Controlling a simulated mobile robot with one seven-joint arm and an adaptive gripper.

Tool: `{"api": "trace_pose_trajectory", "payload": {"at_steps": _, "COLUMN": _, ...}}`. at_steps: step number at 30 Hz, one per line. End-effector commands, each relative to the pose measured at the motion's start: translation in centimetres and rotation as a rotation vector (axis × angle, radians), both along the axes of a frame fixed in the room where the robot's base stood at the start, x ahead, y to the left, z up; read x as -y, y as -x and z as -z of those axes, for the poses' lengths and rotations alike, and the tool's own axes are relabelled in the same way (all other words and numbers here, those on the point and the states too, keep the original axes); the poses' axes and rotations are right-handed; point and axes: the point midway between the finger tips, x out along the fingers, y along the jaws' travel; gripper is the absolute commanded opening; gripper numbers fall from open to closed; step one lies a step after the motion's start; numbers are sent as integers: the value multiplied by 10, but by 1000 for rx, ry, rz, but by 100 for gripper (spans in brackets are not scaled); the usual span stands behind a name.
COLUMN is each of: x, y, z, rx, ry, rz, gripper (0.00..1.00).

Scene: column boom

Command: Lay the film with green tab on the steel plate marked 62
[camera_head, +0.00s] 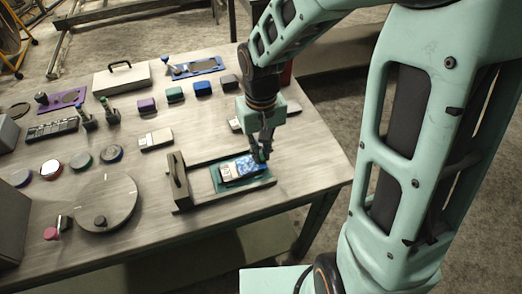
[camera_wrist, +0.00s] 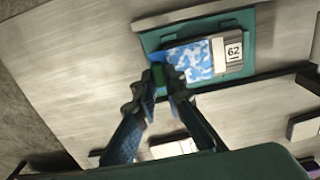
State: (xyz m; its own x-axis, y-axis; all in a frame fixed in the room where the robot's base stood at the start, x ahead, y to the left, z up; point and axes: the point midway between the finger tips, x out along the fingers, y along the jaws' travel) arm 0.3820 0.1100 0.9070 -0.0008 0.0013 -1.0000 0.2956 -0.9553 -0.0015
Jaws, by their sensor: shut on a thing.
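The blue-and-white patterned film (camera_head: 246,165) is over the steel plate marked 62 (camera_wrist: 234,52), whose labelled end stays bare. The film also shows in the wrist view (camera_wrist: 200,62); I cannot tell whether it touches the plate along its whole length. The plate lies on a teal mat (camera_head: 262,183) near the table's front right edge. My gripper (camera_wrist: 160,90) is shut on the film's green tab (camera_wrist: 158,72), at the end away from the label. The fingers hide part of the tab. In the head view my gripper (camera_head: 261,155) is at the film's right end.
A round turntable (camera_head: 118,208) stands at the front left. Several small coloured blocks line the back. The table right of the mat is clear.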

Motion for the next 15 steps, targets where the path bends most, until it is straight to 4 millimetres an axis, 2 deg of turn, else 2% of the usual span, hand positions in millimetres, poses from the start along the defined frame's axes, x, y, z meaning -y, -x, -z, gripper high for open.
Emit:
{"api": "trace_pose_trajectory", "payload": {"at_steps": 11, "x": 0, "y": 0, "z": 1, "rx": 0, "ry": 0, "rz": 0, "gripper": 0}}
{"api": "trace_pose_trajectory", "payload": {"at_steps": 12, "x": 0, "y": 0, "z": 1, "rx": 0, "ry": 0, "rz": 0, "gripper": 12}}
{"api": "trace_pose_trajectory", "payload": {"at_steps": 15, "x": 0, "y": 0, "z": 1, "rx": 0, "ry": 0, "rz": 0, "gripper": 23}}
